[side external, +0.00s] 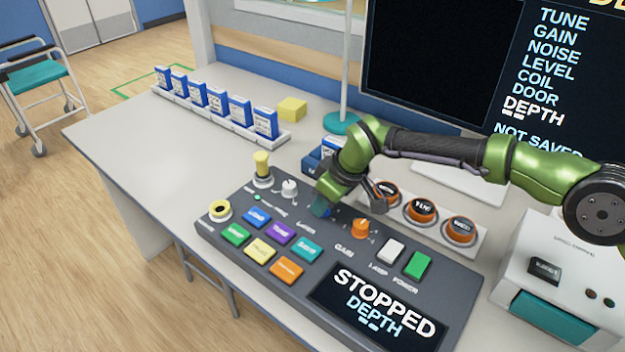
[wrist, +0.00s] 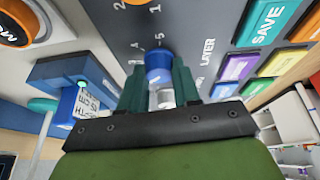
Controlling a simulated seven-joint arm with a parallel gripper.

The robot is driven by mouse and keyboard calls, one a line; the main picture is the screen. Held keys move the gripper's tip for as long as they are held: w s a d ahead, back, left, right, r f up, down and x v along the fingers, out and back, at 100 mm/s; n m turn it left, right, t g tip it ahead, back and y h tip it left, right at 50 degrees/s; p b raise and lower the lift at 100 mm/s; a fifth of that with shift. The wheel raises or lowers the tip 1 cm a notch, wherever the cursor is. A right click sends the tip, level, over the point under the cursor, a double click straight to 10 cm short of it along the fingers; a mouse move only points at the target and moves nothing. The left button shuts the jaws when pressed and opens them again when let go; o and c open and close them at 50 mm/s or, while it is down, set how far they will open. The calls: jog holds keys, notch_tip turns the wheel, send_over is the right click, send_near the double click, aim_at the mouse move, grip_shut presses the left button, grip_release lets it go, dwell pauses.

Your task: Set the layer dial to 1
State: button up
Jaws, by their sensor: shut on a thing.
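The layer dial is a blue knob (wrist: 158,66) beside the printed word LAYER in the wrist view. My gripper (wrist: 160,85) is shut on it, with one dark green finger on each side. A pale grey or white part shows between the fingers. In the side view my gripper (side external: 322,207) is down at the console (side external: 215,237) and hides most of the dial.
An orange gain dial (side external: 361,229) and a white knob (side external: 289,188) stand close by. Coloured buttons, including a teal SAVE button (side external: 307,249), lie in front. The console screen (side external: 375,308) reads STOPPED, DEPTH.

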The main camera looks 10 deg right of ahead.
jog(key=n, duration=0.3)
jog(key=shift+w+d+g+y, duration=0.1)
jog(key=shift+d+g+y, duration=0.05)
jog(key=shift+g+y, duration=0.25)
jog(key=shift+w+n+g+y, duration=0.15)
jog(key=shift+n+g, duration=0.3)
jog(key=shift+n, duration=0.7)
jog(key=shift+s+n+g+y, duration=0.1)
jog(key=shift+n+g+y, duration=0.25)
jog(key=shift+n, duration=0.8)
jog(key=o, duration=1.1)
jog(key=shift+c, duration=0.2)
jog(key=shift+r, duration=0.1)
jog(key=w+v, duration=0.1)
jog(key=v, duration=1.5)
jog(key=shift+s+r, duration=0.25)
jog(key=shift+r, duration=0.15)
